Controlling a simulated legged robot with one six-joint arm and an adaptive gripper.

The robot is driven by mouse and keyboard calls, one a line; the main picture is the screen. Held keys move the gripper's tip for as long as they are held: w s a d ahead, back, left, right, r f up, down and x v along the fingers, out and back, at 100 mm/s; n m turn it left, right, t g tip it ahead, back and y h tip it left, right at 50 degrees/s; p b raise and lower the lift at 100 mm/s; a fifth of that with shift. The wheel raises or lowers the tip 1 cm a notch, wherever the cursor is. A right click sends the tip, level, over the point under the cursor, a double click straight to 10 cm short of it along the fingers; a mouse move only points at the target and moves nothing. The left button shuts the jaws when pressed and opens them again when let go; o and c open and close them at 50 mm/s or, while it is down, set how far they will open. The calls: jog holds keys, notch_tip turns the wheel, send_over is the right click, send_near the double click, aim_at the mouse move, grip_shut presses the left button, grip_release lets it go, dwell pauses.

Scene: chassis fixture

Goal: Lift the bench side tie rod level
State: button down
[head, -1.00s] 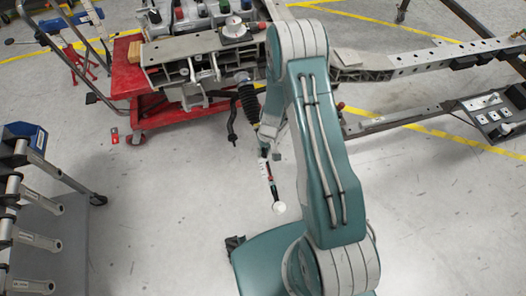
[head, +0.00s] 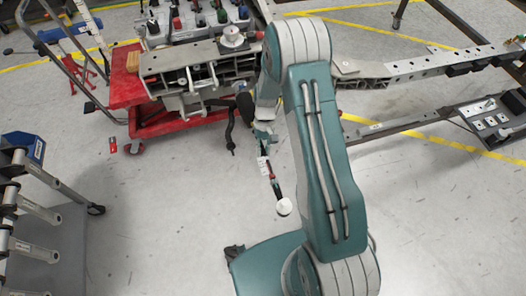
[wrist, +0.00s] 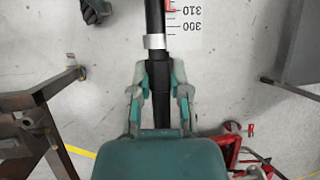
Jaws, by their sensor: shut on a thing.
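The tie rod shows in the head view as a thin dark rod (head: 275,187) running down from the chassis side, with a pale round end (head: 284,207). My gripper (head: 264,137) is around the rod, partly hidden by my arm. In the wrist view, my gripper (wrist: 160,85) is shut on the black rod (wrist: 155,18), just below a silver band (wrist: 155,42). A white scale card (wrist: 185,25) marked 300 and 310 stands beside the rod, with a red mark at its top. The rod's inner end is hidden by my arm, and I cannot tell whether it is level.
The chassis (head: 205,73) rests by a red cart (head: 127,88), with a frame rail (head: 405,68) at right. A grey rack (head: 60,240) with metal bars is at left. The floor between rack and arm is clear.

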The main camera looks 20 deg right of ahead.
jog(key=shift+w+r, duration=0.1)
jog(key=shift+r, duration=0.1)
jog(key=c, duration=0.6)
grip_release()
jog(key=shift+c, duration=0.2)
jog(key=shift+o, duration=0.3)
jog(key=shift+f, duration=0.1)
jog(key=v, duration=1.2)
jog(key=shift+a, duration=0.1)
